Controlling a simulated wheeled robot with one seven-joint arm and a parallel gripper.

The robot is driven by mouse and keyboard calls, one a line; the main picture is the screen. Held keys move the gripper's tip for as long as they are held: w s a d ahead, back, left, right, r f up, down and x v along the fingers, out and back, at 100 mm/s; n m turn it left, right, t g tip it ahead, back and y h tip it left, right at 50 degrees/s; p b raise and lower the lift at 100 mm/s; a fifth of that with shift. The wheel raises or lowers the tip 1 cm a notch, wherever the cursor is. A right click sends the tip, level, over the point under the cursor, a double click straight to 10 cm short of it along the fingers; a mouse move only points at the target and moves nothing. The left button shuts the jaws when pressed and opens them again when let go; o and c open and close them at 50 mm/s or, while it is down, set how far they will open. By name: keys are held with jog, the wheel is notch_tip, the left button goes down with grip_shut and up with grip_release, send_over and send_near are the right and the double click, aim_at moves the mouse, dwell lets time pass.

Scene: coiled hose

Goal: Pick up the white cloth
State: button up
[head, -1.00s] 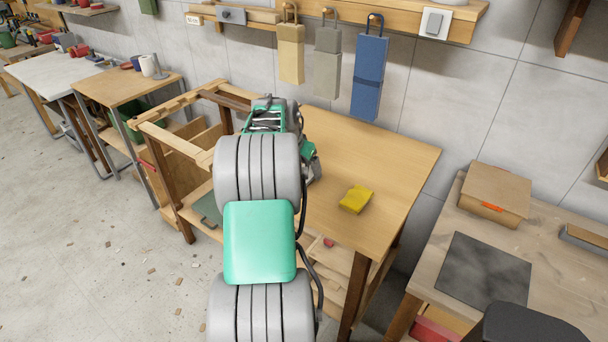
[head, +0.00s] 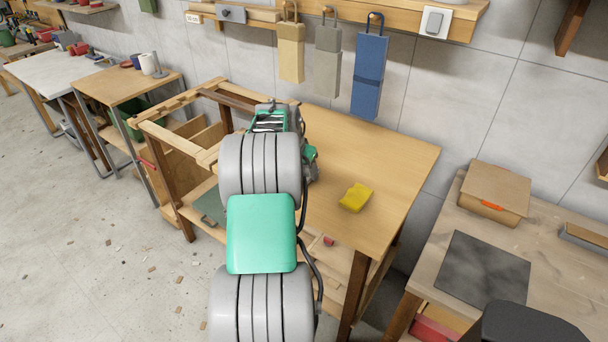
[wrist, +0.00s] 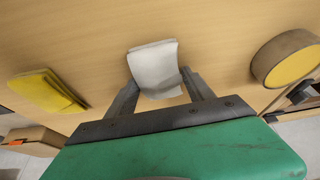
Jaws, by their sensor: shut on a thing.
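The white cloth (wrist: 155,66) shows in the wrist view as a folded, pale piece between the fingertips of my gripper (wrist: 158,88). My gripper is shut on it, with one finger at each side of the cloth. The wooden tabletop (head: 385,165) is behind the cloth in the wrist view. I cannot tell whether the cloth touches the tabletop. In the head view my arm hides the cloth and the fingertips.
A yellow folded cloth (head: 356,197) lies on the tabletop, also seen in the wrist view (wrist: 46,92). A round yellow-faced object (wrist: 287,60) is to the right in the wrist view. Blue, grey and tan pouches hang on the wall behind.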

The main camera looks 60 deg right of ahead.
aim_at(306, 169)
jog(key=shift+c, duration=1.1)
jog(key=shift+r, duration=0.15)
jog(key=shift+r, duration=0.3)
notch_tip(306, 169, up, 2)
jog(key=shift+r, duration=0.2)
jog(key=a+r, duration=0.2)
jog(key=r, duration=0.1)
jog(key=a+r+b, duration=0.1)
jog(key=shift+s+a+r, duration=0.15)
jog(key=shift+s+a, duration=0.1)
jog(key=shift+a, duration=0.05)
jog(key=s+a+r+b, duration=0.1)
jog(key=a+r, duration=0.4)
jog(key=a, duration=0.5)
jog(key=shift+s+r, duration=0.2)
jog(key=shift+s, duration=0.35)
jog(key=shift+a, duration=0.1)
